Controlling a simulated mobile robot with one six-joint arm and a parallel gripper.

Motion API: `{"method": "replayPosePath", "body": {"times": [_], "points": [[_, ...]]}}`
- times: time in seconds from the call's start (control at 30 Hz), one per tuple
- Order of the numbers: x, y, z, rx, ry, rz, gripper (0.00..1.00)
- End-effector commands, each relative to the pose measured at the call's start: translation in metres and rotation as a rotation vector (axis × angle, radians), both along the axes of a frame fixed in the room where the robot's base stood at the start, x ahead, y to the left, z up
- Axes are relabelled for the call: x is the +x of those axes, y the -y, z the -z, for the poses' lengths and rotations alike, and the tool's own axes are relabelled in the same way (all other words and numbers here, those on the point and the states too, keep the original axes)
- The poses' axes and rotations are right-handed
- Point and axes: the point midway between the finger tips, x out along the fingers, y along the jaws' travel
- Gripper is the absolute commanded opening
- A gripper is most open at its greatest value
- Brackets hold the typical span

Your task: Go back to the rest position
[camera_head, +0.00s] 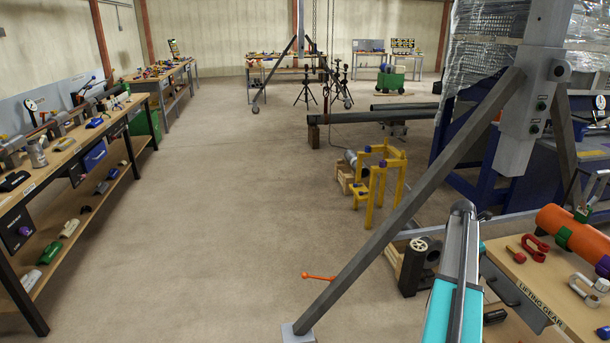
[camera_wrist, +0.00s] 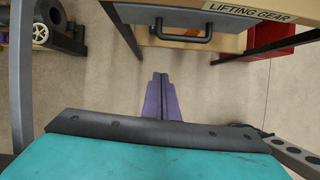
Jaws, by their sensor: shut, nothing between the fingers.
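In the wrist view my gripper (camera_wrist: 160,78) shows as two purple fingers lying side by side, shut, with nothing between them. Bare floor lies behind the fingers. The fingertips point toward the front of the bench labelled LIFTING GEAR (camera_wrist: 225,12), below its drawer handle, and appear clear of it. In the head view my teal and grey arm stands at the lower right, beside that bench (camera_head: 535,290). I cannot make out the fingers there.
A grey slanted gantry leg (camera_head: 400,210) crosses close to my arm. An orange pipe (camera_head: 572,238) and red shackles lie on the bench. A red bin (camera_wrist: 275,40) is under it. A yellow stand (camera_head: 380,185) is farther back. The floor at left centre is clear.

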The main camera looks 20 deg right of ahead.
Motion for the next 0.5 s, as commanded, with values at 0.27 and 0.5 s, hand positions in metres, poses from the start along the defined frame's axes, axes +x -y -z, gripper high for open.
{"method": "replayPosePath", "body": {"times": [0.27,0.5], "points": [[0.043,-0.038,0.020,0.018,-0.016,-0.071,0.00],[0.093,-0.120,0.084,0.077,-0.074,-0.189,0.00]]}}
